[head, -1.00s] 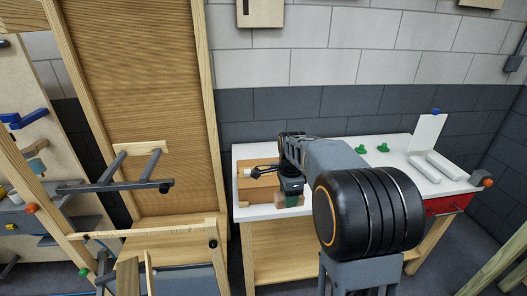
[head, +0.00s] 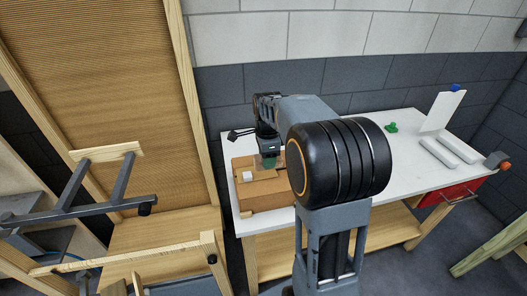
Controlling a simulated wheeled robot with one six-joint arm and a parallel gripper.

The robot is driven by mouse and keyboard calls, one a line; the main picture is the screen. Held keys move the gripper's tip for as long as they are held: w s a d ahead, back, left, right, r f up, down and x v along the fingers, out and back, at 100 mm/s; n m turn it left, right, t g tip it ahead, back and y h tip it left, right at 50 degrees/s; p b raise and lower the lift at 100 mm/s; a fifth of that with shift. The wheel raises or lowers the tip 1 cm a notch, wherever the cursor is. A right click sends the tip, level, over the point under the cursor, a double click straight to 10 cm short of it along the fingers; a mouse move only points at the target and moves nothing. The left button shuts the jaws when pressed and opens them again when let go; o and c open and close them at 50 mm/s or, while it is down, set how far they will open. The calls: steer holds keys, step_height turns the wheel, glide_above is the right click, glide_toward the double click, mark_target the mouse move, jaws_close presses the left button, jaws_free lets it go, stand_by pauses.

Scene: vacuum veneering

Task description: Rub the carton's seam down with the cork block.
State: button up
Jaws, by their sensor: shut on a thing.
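The brown carton (head: 270,189) lies on the left end of the white bench top. A small white piece (head: 248,177) sits on its top at the left. My gripper (head: 268,162) is over the carton's back part, pointing down. It is shut on a small block, taken as the cork block, of which little shows; a greenish patch is visible at the fingers. Whether the block touches the carton cannot be told. The seam is too small to make out clearly.
The white bench (head: 408,170) is clear in its middle. A green knob (head: 391,127), pale bars (head: 452,150) and a leaning white card (head: 442,110) stand at its right. A tall wooden frame (head: 185,105) and a grey rack (head: 70,188) are close on the left.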

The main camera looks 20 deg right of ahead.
mark_target(268, 180)
steer(key=shift+s+d, duration=0.1)
steer(key=shift+r, duration=0.1)
steer(key=shift+f+b, duration=2)
steer(key=shift+f, duration=1.15)
steer(key=shift+f, duration=0.4)
steer(key=shift+s+d, duration=0.25)
steer(key=shift+d, duration=0.85)
steer(key=shift+s+d, duration=0.2)
steer(key=shift+d, duration=0.85)
steer(key=shift+s+d, duration=0.25)
steer(key=shift+d, duration=0.85)
steer(key=shift+d, duration=0.1)
